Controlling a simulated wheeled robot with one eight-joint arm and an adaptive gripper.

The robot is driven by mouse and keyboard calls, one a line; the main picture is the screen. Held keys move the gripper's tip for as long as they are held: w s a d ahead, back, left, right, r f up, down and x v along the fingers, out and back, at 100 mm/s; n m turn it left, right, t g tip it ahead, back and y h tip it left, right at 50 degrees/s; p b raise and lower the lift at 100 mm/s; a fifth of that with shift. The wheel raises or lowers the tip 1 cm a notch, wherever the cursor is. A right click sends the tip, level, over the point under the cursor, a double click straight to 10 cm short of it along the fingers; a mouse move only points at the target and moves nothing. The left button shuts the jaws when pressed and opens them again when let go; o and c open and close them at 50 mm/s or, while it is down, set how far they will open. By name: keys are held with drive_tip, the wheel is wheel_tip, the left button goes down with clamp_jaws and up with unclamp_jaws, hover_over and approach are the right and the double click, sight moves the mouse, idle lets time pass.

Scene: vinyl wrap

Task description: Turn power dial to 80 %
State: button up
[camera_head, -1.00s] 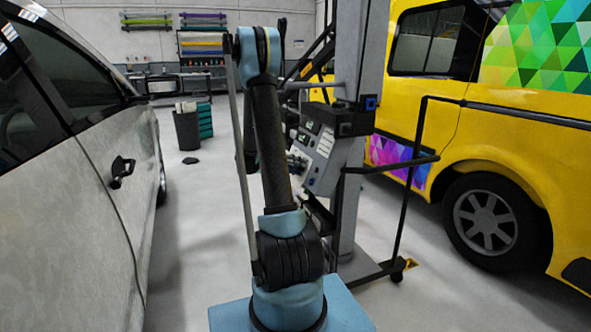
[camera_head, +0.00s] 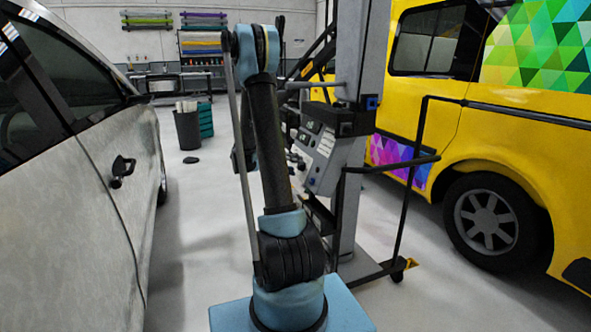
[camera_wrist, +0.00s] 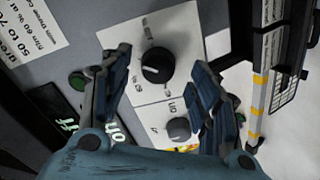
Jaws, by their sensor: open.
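A black round dial (camera_wrist: 158,62) with a white pointer mark sits on a white plate (camera_wrist: 186,32) with printed numbers, in the upper middle of the wrist view. A grey dial (camera_wrist: 178,130) sits on a second plate below it. The print is too small and turned to tell which is the power dial. My gripper (camera_wrist: 161,60) is open, its blue-grey padded fingers left and right of the black dial in the picture, with nothing between them seen gripped. Contact cannot be told. In the head view the control panel (camera_head: 318,160) is partly hidden behind my arm.
A green button (camera_wrist: 77,81) lies left of my left finger. The panel is on a grey column (camera_head: 362,70) with a black rail (camera_head: 400,165). A silver car (camera_head: 70,210) stands left, a yellow van (camera_head: 500,140) right.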

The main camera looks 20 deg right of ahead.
drive_tip(key=v, duration=0.9)
drive_tip(key=shift+a, duration=0.45)
drive_tip(key=shift+c, duration=0.5)
drive_tip(key=s+a+t+h, duration=0.1)
drive_tip(key=s+a+t, duration=0.15)
drive_tip(key=a, duration=0.35)
drive_tip(key=x, duration=1.7)
drive_tip(key=shift+s+d+r, duration=0.1)
drive_tip(key=shift+d+r, duration=0.1)
drive_tip(key=shift+r, duration=0.2)
drive_tip(key=c, duration=1)
